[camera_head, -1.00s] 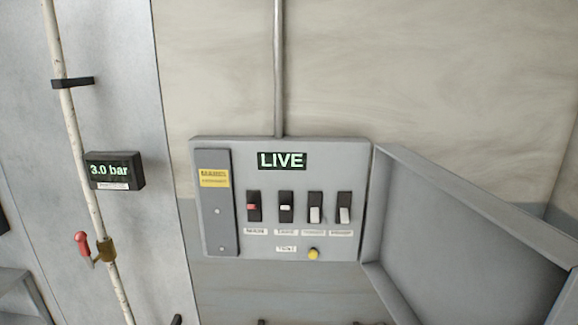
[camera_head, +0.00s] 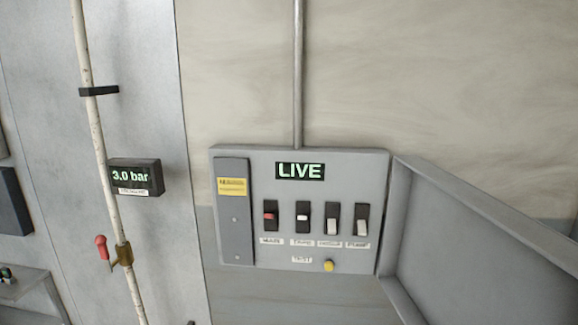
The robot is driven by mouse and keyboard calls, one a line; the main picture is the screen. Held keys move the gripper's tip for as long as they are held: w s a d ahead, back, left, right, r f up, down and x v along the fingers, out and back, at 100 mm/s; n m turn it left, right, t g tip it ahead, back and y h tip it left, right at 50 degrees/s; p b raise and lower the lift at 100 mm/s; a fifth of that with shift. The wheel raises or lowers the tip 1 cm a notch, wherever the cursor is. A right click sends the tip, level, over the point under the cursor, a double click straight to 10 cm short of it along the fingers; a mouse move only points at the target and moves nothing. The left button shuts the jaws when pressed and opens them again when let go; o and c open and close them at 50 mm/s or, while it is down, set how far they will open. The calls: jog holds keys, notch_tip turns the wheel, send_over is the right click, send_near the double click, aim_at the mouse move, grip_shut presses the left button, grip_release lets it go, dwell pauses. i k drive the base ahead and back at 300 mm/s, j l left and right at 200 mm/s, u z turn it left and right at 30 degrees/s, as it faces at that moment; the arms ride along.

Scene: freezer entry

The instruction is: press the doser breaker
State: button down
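A grey breaker panel (camera_head: 300,160) is on the wall, with a lit display (camera_head: 300,171) reading LIVE. Its row of switches has a red-toggled one (camera_head: 270,215) at the left, labelled MAIN. To its right are three white-toggled breakers: the first (camera_head: 303,216), the second (camera_head: 332,218) and the third (camera_head: 362,219). The red toggle and the first white one sit higher in their housings than the other two. The small labels under the white ones are too blurred to tell for sure which is the doser. My gripper is not in view.
The panel's door (camera_head: 480,250) hangs open to the right. A yellow button (camera_head: 328,265) is below the switches. At the left are a pipe (camera_head: 107,170) with a red-handled valve (camera_head: 102,246) and a 3.0 bar gauge (camera_head: 136,177). Nothing stands in front of the switches.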

aim_at(331, 222)
jog(key=j+z, duration=0.15)
jog(key=j, duration=1.7)
